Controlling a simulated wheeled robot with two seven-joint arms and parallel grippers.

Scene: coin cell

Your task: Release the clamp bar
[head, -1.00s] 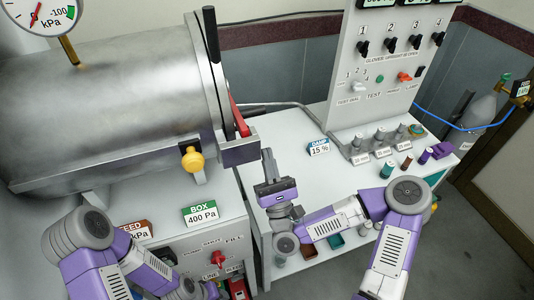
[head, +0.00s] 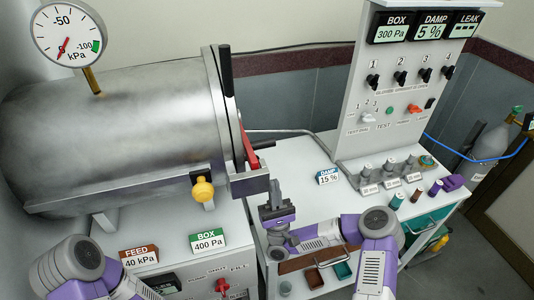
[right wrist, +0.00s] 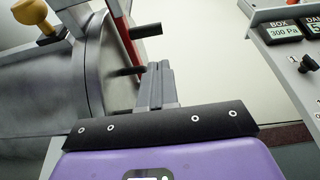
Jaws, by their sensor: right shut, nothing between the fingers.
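The steel chamber (head: 120,130) lies at the left with its round door at its right end. A dark upright bar with a black grip (head: 225,75) stands against the door; I cannot tell for sure that this is the clamp bar. A red lever (head: 248,148) slants beside it above a grey bracket (head: 250,181), and shows at the top of the right wrist view (right wrist: 121,8). A yellow knob (head: 203,190) is left of the bracket. My right gripper (head: 274,188) is shut and empty, upright just right of the bracket, apart from it. My left gripper is out of view.
A white bench (head: 300,205) with a control panel (head: 400,80) stands to the right, with small cylinders and jars on it. The box display (head: 395,29) reads 300 Pa. A gauge (head: 68,34) is at top left.

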